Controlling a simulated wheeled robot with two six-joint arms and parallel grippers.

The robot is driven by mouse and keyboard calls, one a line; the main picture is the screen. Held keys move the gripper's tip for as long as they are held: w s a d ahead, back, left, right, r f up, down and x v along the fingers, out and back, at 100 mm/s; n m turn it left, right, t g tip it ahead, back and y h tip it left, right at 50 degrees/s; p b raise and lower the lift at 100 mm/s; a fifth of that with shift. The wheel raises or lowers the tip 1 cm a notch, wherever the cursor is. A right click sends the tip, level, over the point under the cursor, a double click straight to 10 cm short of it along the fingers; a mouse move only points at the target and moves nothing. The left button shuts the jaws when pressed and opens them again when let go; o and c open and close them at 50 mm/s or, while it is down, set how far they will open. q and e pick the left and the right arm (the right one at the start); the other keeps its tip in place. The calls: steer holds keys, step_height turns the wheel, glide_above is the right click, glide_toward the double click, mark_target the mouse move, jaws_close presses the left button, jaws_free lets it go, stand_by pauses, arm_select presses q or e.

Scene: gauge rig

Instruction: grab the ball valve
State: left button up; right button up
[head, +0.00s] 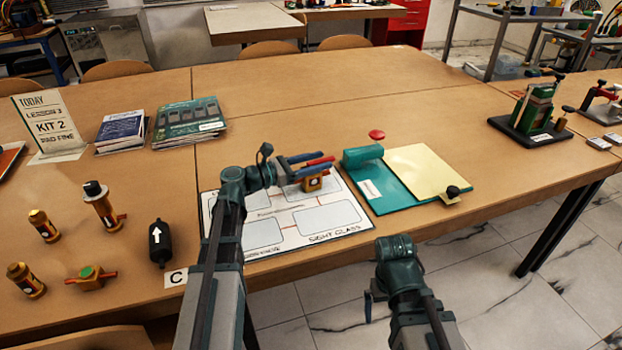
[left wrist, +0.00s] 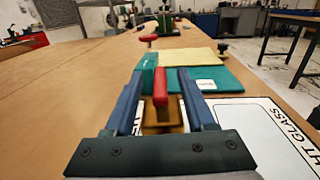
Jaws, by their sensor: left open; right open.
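The ball valve, with a brass body (head: 313,184) and a red lever, is at the upper part of the white labelled mat (head: 262,234). In the left wrist view its red lever (left wrist: 161,88) and brass body (left wrist: 163,122) show between my two blue fingers. My left gripper (head: 312,166) is open, with its fingers on either side of the valve; I cannot tell whether they touch it. Fingers partly cover the valve in the head view. My right gripper (head: 370,303) is open and empty, in front of the table's near edge, with its fingers mostly hidden.
A teal board with a yellow pad (head: 425,167) lies right of the mat. Several brass fittings, including a red-handled valve with a green centre (head: 92,277), and a black cylinder (head: 160,243) stand at the left. Booklets (head: 188,122) lie behind. The table's far middle is clear.

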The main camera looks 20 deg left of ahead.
arm_select(q)
steer(key=shift+w+d, duration=0.25)
jaws_close()
stand_by(1.3)
